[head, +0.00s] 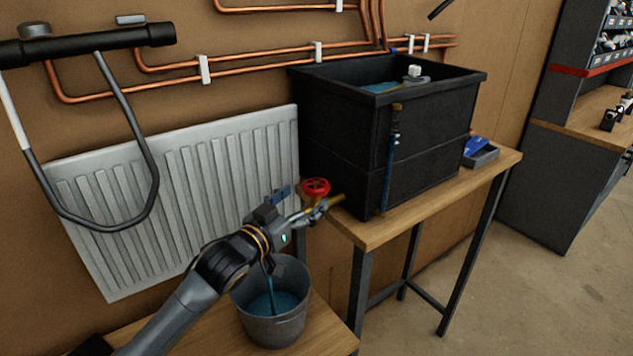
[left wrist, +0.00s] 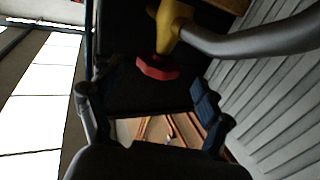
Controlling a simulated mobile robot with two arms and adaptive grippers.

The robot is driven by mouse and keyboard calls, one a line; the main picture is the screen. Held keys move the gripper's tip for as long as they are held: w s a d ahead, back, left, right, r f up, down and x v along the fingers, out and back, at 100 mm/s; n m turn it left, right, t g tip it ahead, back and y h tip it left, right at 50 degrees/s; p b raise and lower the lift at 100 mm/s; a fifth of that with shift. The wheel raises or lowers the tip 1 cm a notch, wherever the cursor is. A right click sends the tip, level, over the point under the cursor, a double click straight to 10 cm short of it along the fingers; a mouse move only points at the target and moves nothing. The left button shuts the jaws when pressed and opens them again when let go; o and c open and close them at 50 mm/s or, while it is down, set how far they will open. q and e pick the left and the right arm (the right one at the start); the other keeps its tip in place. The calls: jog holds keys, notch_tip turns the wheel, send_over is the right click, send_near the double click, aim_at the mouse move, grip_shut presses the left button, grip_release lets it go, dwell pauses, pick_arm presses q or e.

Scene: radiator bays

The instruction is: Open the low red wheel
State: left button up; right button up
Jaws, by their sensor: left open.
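The low red wheel (head: 315,187) sits on a brass fitting (head: 337,200) in front of the black tank. My left gripper (head: 303,203) is at the wheel in the head view, its fingers apart. In the left wrist view the red wheel (left wrist: 157,68) and its yellow-brass body (left wrist: 173,25) show beyond the open fingers (left wrist: 145,98). The wheel lies ahead of the gap between them, and I see no finger closed on it. I cannot tell whether a finger touches it. My right gripper is not in view.
A grey bucket (head: 274,330) with blue liquid stands under my left wrist. The black tank (head: 335,140) stands on a wooden table (head: 372,230). A white radiator (head: 120,240) is at the left. A blue item in a tray (head: 483,158) lies right of the tank.

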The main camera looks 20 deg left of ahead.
aim_at(317, 188)
pick_arm(q)
jog(key=p+x, duration=0.1)
jog(key=x, duration=0.4)
jog(key=shift+w+d, duration=0.1)
jog(key=shift+w, duration=0.2)
jog(key=shift+d, duration=0.1)
jog(key=c, duration=1.2)
